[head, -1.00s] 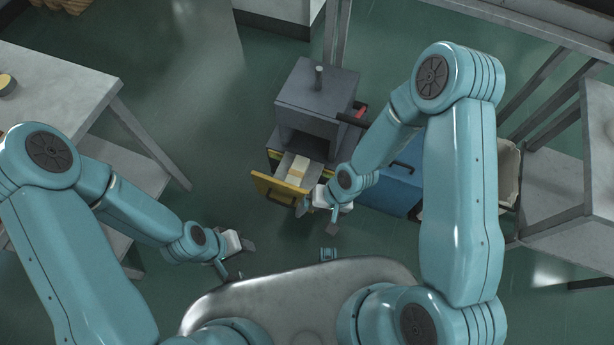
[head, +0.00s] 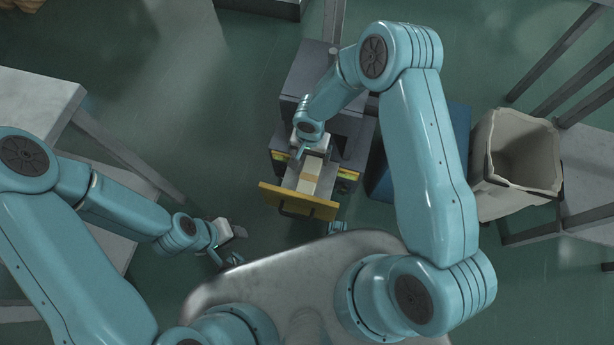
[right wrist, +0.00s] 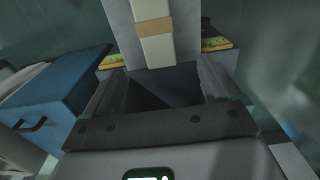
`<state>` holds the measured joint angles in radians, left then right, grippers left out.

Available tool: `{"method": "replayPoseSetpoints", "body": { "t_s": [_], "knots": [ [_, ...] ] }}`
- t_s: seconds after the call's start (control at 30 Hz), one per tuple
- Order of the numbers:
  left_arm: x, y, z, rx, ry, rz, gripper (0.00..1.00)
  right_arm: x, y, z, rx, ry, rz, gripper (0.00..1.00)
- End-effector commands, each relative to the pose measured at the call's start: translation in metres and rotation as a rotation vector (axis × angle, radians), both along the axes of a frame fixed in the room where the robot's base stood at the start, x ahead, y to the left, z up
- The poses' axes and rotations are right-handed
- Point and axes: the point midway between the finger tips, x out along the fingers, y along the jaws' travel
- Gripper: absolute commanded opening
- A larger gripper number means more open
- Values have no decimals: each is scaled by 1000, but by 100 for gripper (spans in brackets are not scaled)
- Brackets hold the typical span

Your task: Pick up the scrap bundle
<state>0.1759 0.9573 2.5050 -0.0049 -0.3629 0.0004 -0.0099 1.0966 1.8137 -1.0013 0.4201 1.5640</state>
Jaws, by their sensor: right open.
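The scrap bundle (head: 309,178) is a pale, long block with a tan band, lying in the open drawer with the yellow front (head: 299,200). In the right wrist view the bundle (right wrist: 158,48) is at the top middle, beyond the jaws. My right gripper (right wrist: 160,88) is open, with a finger at each side and nothing between them. In the head view it is at the back end of the bundle, partly hidden by its own wrist. My left gripper (head: 230,246) is open and empty, away to the left of the drawer.
A grey machine (head: 310,75) stands behind the drawer. A blue cabinet (head: 459,125) and an open beige bin (head: 520,155) stand to the right. A table (head: 35,105) is at the left.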

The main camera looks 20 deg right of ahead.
Motion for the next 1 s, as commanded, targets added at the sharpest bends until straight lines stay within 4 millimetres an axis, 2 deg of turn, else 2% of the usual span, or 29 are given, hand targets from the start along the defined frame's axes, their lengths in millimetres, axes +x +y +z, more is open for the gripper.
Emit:
{"method": "replayPoseSetpoints", "body": {
  "t_s": [0.03, 0.2, 0.43, 0.7, 1.0],
  "knots": [
    [0, 0, -5, 0, 0, 0, 38, -2, 0, -16, 1, 4, -1, 89],
    [0, 0, -11, 0, 0, 0, 38, -3, 0, -48, 1, 1, 0, 89],
    [0, 0, -14, 0, 0, 0, 38, -2, 0, -66, 1, 1, -1, 89],
    [0, 0, -23, 0, 0, 0, 38, -2, 1, -107, 1, -1, 0, 89],
    [0, 0, -23, 0, 0, 0, 38, -1, 1, -110, 1, -2, 0, 89]
  ]
}}
